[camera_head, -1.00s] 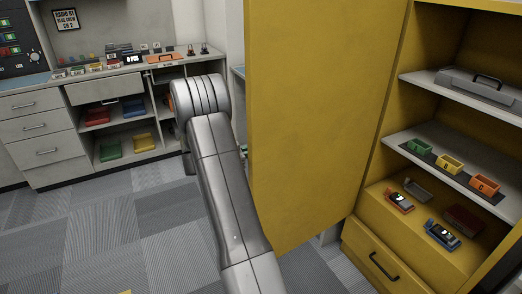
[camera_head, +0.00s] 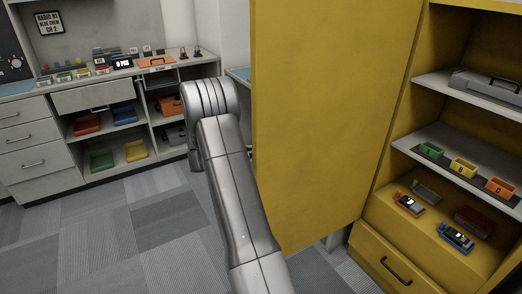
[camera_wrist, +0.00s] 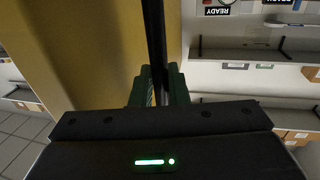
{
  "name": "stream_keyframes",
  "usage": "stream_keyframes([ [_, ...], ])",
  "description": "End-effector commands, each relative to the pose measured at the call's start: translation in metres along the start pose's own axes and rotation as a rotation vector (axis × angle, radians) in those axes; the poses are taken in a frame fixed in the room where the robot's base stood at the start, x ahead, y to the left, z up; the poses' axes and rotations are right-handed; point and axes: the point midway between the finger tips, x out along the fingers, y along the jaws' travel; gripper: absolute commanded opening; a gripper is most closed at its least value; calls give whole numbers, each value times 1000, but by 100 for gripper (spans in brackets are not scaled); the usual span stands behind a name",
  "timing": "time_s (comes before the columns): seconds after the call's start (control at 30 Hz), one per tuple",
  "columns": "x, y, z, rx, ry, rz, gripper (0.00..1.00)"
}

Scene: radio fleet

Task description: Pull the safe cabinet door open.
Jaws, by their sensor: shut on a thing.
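The yellow safe cabinet door (camera_head: 330,120) stands swung open in the head view, with the cabinet interior exposed to its right. In the wrist view the door face (camera_wrist: 95,50) fills the left side. A dark bar handle (camera_wrist: 155,30) runs up the middle of that view. My gripper (camera_wrist: 158,82) has its green fingers closed around the handle's lower visible part.
The yellow cabinet has shelves (camera_head: 470,160) with a grey case (camera_head: 485,85), small coloured bins (camera_head: 463,167) and radios (camera_head: 457,238). A drawer (camera_head: 385,265) sits below. A grey workbench (camera_head: 60,85) with drawers and coloured trays stands at left. Carpeted floor (camera_head: 110,245) is clear in front of it.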

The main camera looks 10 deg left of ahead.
Motion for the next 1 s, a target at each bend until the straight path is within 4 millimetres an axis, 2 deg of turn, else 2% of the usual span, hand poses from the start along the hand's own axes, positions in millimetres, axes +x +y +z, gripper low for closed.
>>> stream_keyframes([
  [0.03, 1, 0, -1, 0, 1, 2, 0],
  [0.07, 1, 0, -1, 0, 1, 2, 18],
  [0.13, 1, 0, -1, 0, 1, 2, 32],
  [0.57, -4, 0, 0, 0, 0, 0, 33],
  [0.73, -29, -1, 1, 2, 0, -3, 33],
  [1.0, -91, -1, 2, 2, 0, -2, 33],
])
